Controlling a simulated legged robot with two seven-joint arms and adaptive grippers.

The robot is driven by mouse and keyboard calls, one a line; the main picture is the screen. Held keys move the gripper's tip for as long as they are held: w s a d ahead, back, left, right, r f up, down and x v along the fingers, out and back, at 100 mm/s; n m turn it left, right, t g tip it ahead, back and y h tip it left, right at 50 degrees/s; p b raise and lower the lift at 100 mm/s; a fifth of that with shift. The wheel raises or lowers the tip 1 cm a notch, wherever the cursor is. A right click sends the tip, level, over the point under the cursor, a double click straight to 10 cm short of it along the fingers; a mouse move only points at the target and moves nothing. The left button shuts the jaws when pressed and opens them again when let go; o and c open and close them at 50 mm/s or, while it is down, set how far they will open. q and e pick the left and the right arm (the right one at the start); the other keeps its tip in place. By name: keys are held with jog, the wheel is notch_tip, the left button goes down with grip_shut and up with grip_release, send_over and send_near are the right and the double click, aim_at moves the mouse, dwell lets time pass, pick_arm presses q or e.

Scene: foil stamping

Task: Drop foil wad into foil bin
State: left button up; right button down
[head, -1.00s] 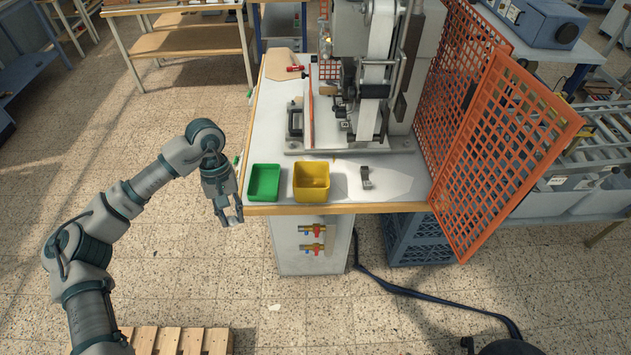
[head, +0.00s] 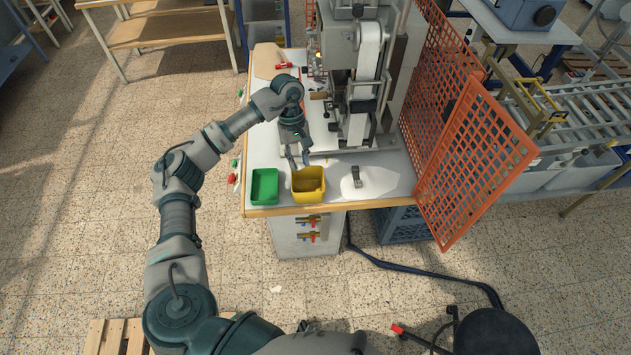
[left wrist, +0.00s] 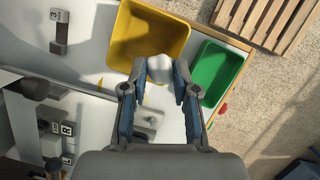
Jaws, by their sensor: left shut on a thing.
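My left gripper (head: 298,163) is over the table, just behind the yellow bin (head: 309,197), pointing down. In the left wrist view its fingers (left wrist: 161,68) are shut on a pale, silvery foil wad (left wrist: 159,71). The wad appears near the inner edge of the yellow bin (left wrist: 125,48) there, not clearly over its opening. My right gripper is not in view.
The stamping press (head: 365,75) stands behind the bins. A small metal block (head: 357,177) lies right of the yellow bin. An orange mesh guard (head: 475,165) bounds the right side. The table's wooden front edge (head: 375,203) is close in front of the bins.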

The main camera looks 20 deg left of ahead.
pick_arm(q)
jog(key=x, duration=0.1)
jog(key=b+x, duration=0.1)
jog(key=x, duration=0.1)
jog(key=b+x, duration=0.1)
jog(key=x, duration=0.1)
jog(key=shift+w+d+f, duration=0.1)
jog(key=shift+w+f, duration=0.05)
jog(key=shift+w, duration=0.2)
jog(key=shift+a+f, duration=0.1)
jog(key=shift+a, duration=0.45)
jog(key=o, duration=0.8)
jog(key=shift+d, duration=0.45)
jog(key=v, duration=1.2)
jog(key=shift+w, duration=0.1)
